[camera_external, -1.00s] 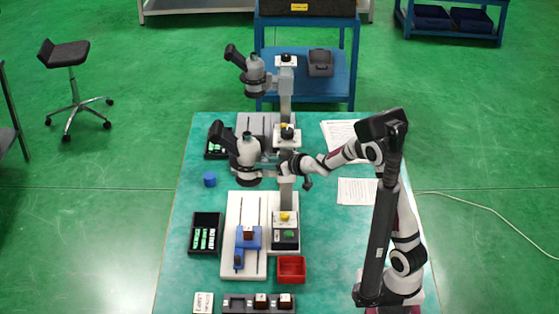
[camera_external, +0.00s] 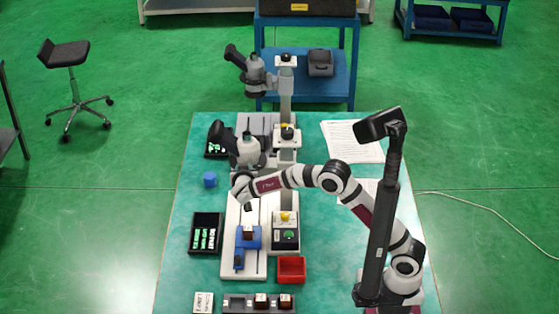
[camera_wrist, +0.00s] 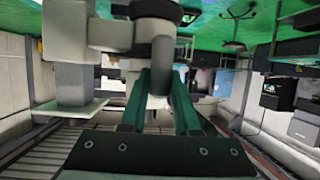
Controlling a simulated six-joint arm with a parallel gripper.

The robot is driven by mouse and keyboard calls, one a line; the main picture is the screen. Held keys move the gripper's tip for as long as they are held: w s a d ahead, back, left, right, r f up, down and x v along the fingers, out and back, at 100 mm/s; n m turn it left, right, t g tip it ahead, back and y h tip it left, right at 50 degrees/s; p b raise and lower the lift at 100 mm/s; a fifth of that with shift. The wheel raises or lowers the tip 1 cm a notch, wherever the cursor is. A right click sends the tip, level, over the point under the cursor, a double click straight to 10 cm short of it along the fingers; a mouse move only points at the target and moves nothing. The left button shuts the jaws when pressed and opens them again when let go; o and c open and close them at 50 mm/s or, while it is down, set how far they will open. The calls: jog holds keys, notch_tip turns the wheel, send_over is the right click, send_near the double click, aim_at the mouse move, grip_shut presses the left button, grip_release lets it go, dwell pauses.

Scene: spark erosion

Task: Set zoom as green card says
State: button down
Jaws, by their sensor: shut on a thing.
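The near microscope has a grey and white head with a dark eyepiece (camera_external: 217,131); its head (camera_external: 244,150) is over the white base (camera_external: 235,215). My wrist covers the lower part of the head in the external view. Any zoom marks are too small to read. Green cards (camera_external: 204,238) with white marks lie in a black tray left of the base; their text is unreadable.
A red bin (camera_external: 291,269) and a grey rack (camera_external: 238,303) are nearer. A second microscope (camera_external: 256,78) stands behind. A blue cup (camera_external: 209,180) and papers (camera_external: 350,140) lie on the teal table.

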jog(key=shift+w+a+m+h, duration=0.2)
jog(key=shift+a+m+h, duration=0.35)
jog(key=shift+m+h, duration=0.45)
jog(key=shift+w+a+m+h, duration=0.2)
jog(key=shift+a+m+h, duration=0.35)
jog(key=shift+m+h, duration=0.4)
jog(key=shift+w+r+h, duration=0.1)
jog(key=shift+r+h, duration=0.05)
jog(key=shift+h, duration=0.2)
jog(key=c, duration=0.6)
grip_release()
jog(key=shift+c, duration=0.2)
jog(key=v, duration=1.6)
